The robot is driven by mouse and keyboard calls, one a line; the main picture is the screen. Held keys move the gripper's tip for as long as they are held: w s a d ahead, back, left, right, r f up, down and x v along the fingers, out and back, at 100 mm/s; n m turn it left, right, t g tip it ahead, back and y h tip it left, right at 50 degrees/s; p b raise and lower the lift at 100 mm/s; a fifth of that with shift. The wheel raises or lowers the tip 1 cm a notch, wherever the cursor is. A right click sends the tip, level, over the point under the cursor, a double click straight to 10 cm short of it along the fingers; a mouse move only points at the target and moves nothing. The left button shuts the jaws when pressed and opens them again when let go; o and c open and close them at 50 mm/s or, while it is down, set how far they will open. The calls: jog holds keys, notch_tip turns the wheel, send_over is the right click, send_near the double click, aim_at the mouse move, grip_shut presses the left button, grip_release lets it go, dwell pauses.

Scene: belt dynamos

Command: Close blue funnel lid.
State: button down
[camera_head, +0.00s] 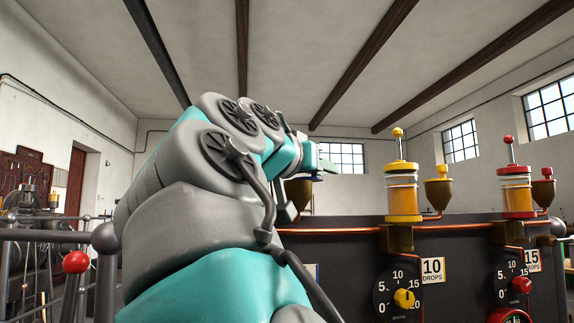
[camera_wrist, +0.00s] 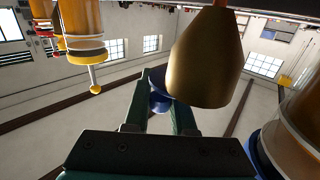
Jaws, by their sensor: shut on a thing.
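The blue funnel lid (camera_wrist: 158,97) is between the two fingers of my gripper (camera_wrist: 161,90) in the wrist view, and the fingers are shut on it. The wrist view is upside down. The brass funnel (camera_wrist: 205,62) is close beside the lid and partly in front of a finger. The lid appears off to the side of the funnel's wide rim, not over it. In the head view my gripper (camera_head: 326,165) is beside the funnel (camera_head: 298,194), with a little blue visible below the fingers. My arm hides much of the funnel there.
A clear cylinder with a blue rim (camera_wrist: 262,155) is close on the right in the wrist view. A yellow oiler (camera_head: 403,185) with its yellow-lidded funnel (camera_head: 438,190) and a red oiler (camera_head: 517,188) stand further right on the dark machine (camera_head: 350,245).

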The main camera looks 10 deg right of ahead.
jog(key=shift+r, duration=0.1)
dwell(0.4)
jog(key=c, duration=0.7)
grip_release()
jog(key=shift+c, duration=0.2)
jog(key=v, duration=0.8)
